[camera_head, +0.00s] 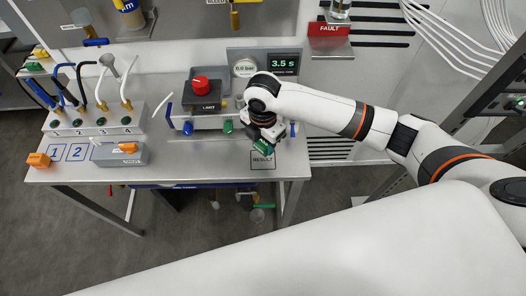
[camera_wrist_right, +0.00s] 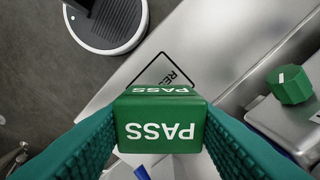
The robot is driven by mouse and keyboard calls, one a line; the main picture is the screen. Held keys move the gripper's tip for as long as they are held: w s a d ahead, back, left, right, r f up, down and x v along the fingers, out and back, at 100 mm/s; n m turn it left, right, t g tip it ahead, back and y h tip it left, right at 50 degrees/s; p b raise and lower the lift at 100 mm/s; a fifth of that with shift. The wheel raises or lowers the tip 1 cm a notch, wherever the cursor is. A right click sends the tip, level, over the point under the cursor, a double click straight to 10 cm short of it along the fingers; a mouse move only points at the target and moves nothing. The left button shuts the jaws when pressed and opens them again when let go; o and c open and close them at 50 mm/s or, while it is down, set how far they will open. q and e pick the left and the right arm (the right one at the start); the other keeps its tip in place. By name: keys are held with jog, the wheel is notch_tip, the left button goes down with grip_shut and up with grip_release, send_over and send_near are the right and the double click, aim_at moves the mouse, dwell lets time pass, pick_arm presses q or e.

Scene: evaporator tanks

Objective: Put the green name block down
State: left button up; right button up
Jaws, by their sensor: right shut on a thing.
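The green block (camera_wrist_right: 160,125) reads PASS on the faces I see in the right wrist view. It sits between the two teal fingers of my right gripper (camera_wrist_right: 160,130), which is shut on it. In the head view the green block (camera_head: 262,146) shows below my right gripper (camera_head: 258,138), over the right part of the bench, at the upper edge of the outlined RESULT square (camera_head: 263,164). In the wrist view the block covers part of that square (camera_wrist_right: 168,68). I cannot tell its height above the bench. My left gripper is not in view.
The metal bench (camera_head: 205,172) has free room left of the square. A unit with a red knob (camera_head: 201,84) and a green knob (camera_head: 228,127) stands close by. A grey box (camera_head: 118,154), an orange block (camera_head: 39,160) and a numbered hose manifold (camera_head: 95,122) are at left.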

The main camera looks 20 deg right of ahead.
aim_at(263, 160)
notch_tip(263, 160, down, 5)
jog(key=shift+f+p, duration=0.2)
jog(key=shift+p, duration=0.2)
jog(key=shift+f, duration=0.4)
jog(key=shift+f, duration=0.1)
jog(key=o, duration=1)
notch_tip(263, 160, up, 12)
jog(key=shift+r+b, duration=0.15)
jog(key=shift+b, duration=0.6)
